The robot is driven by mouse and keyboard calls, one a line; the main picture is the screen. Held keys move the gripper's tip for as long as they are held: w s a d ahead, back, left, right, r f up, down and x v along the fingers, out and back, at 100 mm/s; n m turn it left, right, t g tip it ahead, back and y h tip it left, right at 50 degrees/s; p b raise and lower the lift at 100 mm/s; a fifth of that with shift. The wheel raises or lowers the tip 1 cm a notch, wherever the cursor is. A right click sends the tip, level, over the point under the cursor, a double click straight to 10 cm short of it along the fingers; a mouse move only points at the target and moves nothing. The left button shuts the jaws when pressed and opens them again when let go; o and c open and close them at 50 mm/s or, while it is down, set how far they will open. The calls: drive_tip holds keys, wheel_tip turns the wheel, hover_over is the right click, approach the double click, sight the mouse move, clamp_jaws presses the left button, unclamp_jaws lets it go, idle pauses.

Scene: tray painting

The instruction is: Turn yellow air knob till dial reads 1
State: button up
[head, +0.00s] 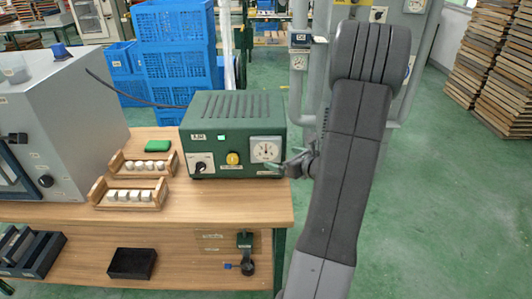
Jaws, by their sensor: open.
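The yellow air knob (232,158) is on the front of a green control box (238,108) on the wooden bench. The white square dial (266,149) is just right of the knob. Its needle and numbers are too small to read. My gripper (276,168) is at the box's right front corner, right of the yellow knob and apart from it. It is open, with nothing seen between its fingers. The fingers overlap the lower right edge of the dial in the picture.
A black knob (200,165) is left of the yellow one. Wooden racks with pale pieces (129,195) and a grey cabinet (65,120) stand to the left. The bench top (225,208) in front of the green box is clear.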

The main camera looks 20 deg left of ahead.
drive_tip(key=p+v, duration=0.1)
drive_tip(key=v, duration=0.8)
drive_tip(key=shift+s+d+p, duration=0.2)
drive_tip(key=shift+p, duration=0.1)
drive_tip(key=shift+r, duration=0.1)
